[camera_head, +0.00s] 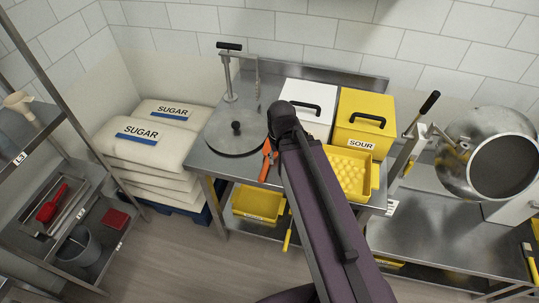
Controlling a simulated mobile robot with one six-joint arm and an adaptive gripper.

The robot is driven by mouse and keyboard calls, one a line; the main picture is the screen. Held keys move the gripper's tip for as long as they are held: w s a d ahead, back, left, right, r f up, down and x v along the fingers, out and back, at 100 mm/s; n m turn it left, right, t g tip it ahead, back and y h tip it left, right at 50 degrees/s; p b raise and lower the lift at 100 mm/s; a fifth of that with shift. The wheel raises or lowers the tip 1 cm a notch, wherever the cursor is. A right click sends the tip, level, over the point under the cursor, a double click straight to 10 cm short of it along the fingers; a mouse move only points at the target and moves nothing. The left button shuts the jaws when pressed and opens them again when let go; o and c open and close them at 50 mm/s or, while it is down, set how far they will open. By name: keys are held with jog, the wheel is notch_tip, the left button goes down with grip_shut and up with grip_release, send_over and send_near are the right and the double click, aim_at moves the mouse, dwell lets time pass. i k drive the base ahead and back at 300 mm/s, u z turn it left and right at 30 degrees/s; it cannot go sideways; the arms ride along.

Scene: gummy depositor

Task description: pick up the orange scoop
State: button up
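An orange object (266,160), which looks like the orange scoop, shows at the front edge of the steel table, just left of my arm. Only part of it shows, and I cannot tell whether it lies on the table or is held. My arm reaches from the bottom of the picture up over the table and covers what is behind it. My gripper cannot be made out.
The steel table (221,170) bears a round lid with a black knob (236,137), a white bin (306,104), a yellow SOUR bin (364,115) and a yellow tray (374,178). Sugar sacks (150,145) stand left. A steel drum (480,150) stands right. Floor at lower left is clear.

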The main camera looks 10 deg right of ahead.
aim_at(266, 149)
jog(key=u, duration=0.6)
jog(key=k, duration=0.85)
jog(key=z, duration=0.25)
jog(key=i, duration=0.5)
jog(key=z, duration=0.1)
